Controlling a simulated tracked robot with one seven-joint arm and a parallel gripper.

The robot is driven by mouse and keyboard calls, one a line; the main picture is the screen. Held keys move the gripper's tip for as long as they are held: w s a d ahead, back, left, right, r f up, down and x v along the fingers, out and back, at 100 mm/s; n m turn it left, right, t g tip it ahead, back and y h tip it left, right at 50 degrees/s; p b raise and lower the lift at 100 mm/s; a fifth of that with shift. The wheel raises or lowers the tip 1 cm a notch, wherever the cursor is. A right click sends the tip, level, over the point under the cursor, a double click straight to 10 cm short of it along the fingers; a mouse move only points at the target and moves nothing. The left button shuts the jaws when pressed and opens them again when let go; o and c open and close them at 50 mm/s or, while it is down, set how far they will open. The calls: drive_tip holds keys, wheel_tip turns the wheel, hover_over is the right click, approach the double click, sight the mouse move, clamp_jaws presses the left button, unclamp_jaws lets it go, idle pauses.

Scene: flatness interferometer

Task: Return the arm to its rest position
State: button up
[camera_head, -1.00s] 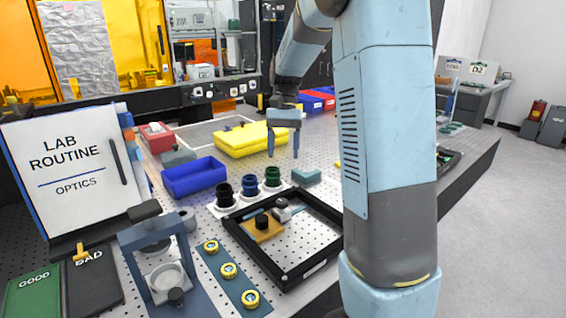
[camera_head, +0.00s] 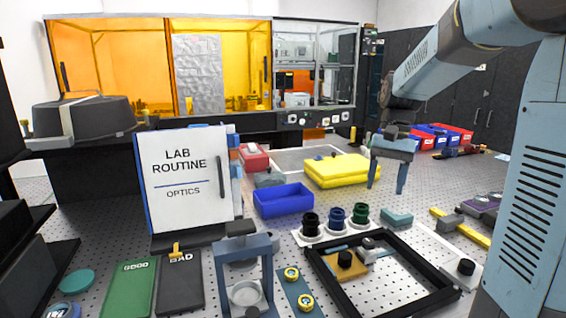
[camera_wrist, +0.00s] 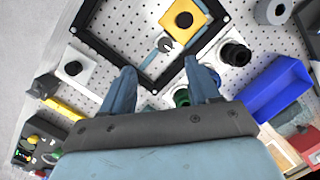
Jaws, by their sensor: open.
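My gripper (camera_head: 387,175) is open and empty in the head view, its blue fingers pointing down above the perforated table, to the right of the yellow cases. My gripper also shows in the wrist view (camera_wrist: 163,88), fingers apart with nothing held between them. Below it in the wrist view are the black square frame (camera_wrist: 150,75) and the round-topped bottles (camera_wrist: 234,53). My arm reaches in from the right side of the head view, bent at the elbow.
The black frame (camera_head: 333,281), dark bottles (camera_head: 310,222), blue bin (camera_head: 283,201) and yellow cases (camera_head: 342,172) stand near the gripper. A lab routine board (camera_head: 185,183) and an amber-walled enclosure (camera_head: 110,62) stand left and behind. A yellow bar (camera_head: 470,231) lies at right.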

drive_tip(key=s+a+r+n+t+h, duration=0.1)
drive_tip(key=s+n+t, duration=0.3)
drive_tip(key=s, duration=1.5)
drive_tip(key=shift+s+a+r+t, duration=0.25)
drive_tip(key=shift+a+r+t, duration=0.3)
drive_tip(key=shift+t, duration=1.25)
